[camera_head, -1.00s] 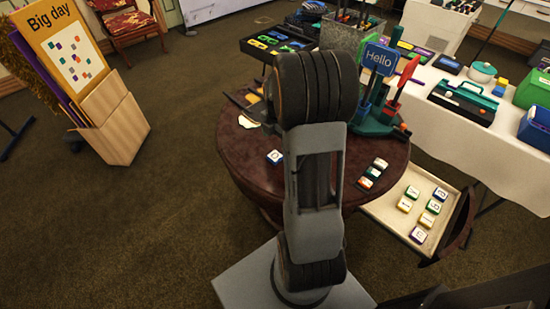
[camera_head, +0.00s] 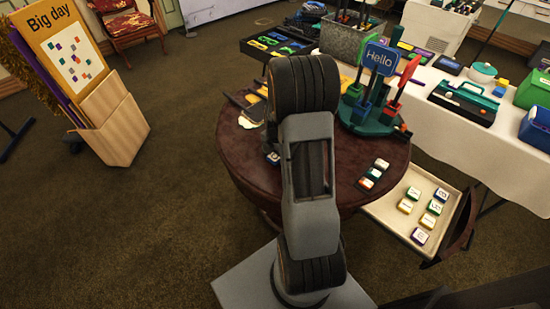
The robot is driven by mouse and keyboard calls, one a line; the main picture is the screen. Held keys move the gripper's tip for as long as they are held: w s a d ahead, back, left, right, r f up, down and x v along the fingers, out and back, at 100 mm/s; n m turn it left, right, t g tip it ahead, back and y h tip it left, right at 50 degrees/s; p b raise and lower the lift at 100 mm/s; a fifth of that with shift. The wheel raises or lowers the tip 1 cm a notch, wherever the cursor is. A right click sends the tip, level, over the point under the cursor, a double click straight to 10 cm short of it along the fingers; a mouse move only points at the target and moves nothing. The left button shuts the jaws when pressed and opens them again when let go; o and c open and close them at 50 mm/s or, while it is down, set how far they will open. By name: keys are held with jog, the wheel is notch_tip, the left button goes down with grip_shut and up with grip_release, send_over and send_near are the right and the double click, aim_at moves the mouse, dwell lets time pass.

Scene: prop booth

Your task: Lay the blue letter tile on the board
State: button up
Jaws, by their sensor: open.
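Another tile with a bluish side (camera_head: 440,194) lies in the open cream drawer (camera_head: 384,212) at the right. Their letters are too small to read surely. My gripper is hidden behind my own arm, which rises over the table. I cannot make out for certain which thing is the board; an upright yellow "Big day" panel (camera_head: 57,45) stands at the far left.
A short row of tiles (camera_head: 372,173) lies on the table right of my arm. A teal stand with a "Hello" sign (camera_head: 380,60) stands behind it. Several other tiles lie in the drawer. A white-clothed table (camera_head: 480,150) with toolboxes stands at right. Carpet at left is clear.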

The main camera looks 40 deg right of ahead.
jog(key=c, duration=1.1)
jog(key=shift+o, duration=0.2)
jog(key=shift+r, duration=0.55)
notch_tip(320, 180, up, 2)
jog(key=shift+r, duration=0.2)
jog(key=s+a+r, duration=0.2)
jog(key=s+r, duration=0.2)
jog(key=s, duration=0.2)
jog(key=s+a+r+p, duration=0.1)
jog(key=s+a+r, duration=0.2)
jog(key=s+r, duration=0.2)
jog(key=shift+s+a+r, duration=0.3)
jog(key=shift+s, duration=0.6)
